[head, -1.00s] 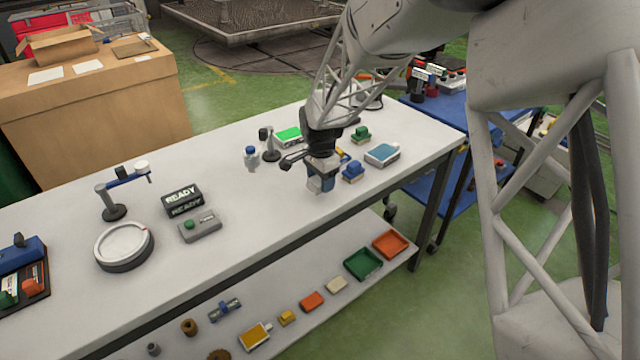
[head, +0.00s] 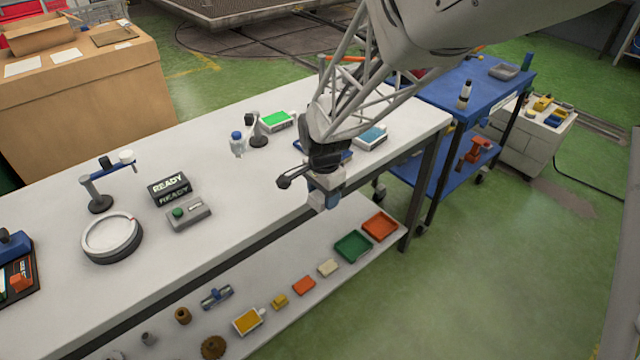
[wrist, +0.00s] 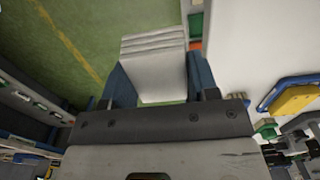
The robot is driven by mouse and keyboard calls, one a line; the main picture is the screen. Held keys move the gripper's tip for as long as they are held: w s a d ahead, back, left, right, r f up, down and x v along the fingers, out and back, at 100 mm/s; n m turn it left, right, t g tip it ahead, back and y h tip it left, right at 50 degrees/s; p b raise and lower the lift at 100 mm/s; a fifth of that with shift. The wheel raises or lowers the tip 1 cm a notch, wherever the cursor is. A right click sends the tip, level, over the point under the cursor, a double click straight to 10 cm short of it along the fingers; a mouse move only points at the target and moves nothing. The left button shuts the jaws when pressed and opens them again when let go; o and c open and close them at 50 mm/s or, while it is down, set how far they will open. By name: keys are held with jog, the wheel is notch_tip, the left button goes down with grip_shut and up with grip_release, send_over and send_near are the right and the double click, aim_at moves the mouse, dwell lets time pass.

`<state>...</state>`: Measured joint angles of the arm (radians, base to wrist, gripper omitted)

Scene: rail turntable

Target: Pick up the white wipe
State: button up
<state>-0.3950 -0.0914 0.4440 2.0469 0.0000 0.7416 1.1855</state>
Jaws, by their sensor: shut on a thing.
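The white wipe (wrist: 155,68), a folded white block with layered edges, sits between the two blue fingers of my gripper (wrist: 160,85) in the wrist view. My gripper is shut on it. In the head view my gripper (head: 323,202) hangs at the front edge of the white table, pointing down. Only a small pale part of the wipe (head: 316,199) shows there, beside the blue fingers. The wipe is clear of the floor, with green floor showing behind it in the wrist view.
The white table (head: 235,195) carries a round dish (head: 110,238), a READY sign (head: 170,187), a grey button box (head: 188,214) and a blue-topped bottle (head: 237,145). A lower shelf holds green (head: 353,247) and orange (head: 380,226) trays. A blue cart (head: 440,90) stands at the right.

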jog(key=shift+s+d, duration=0.25)
jog(key=shift+s, duration=0.35)
jog(key=shift+o, duration=1.2)
jog(key=shift+c, duration=0.8)
jog(key=w+a+r, duration=0.2)
jog(key=w, duration=0.8)
jog(key=w+a+r, duration=0.2)
jog(key=w, duration=0.8)
jog(key=w+a+r, duration=0.2)
jog(key=w, duration=0.8)
jog(key=shift+w+a+r, duration=0.2)
jog(key=shift+a, duration=0.2)
jog(key=shift+f, duration=0.1)
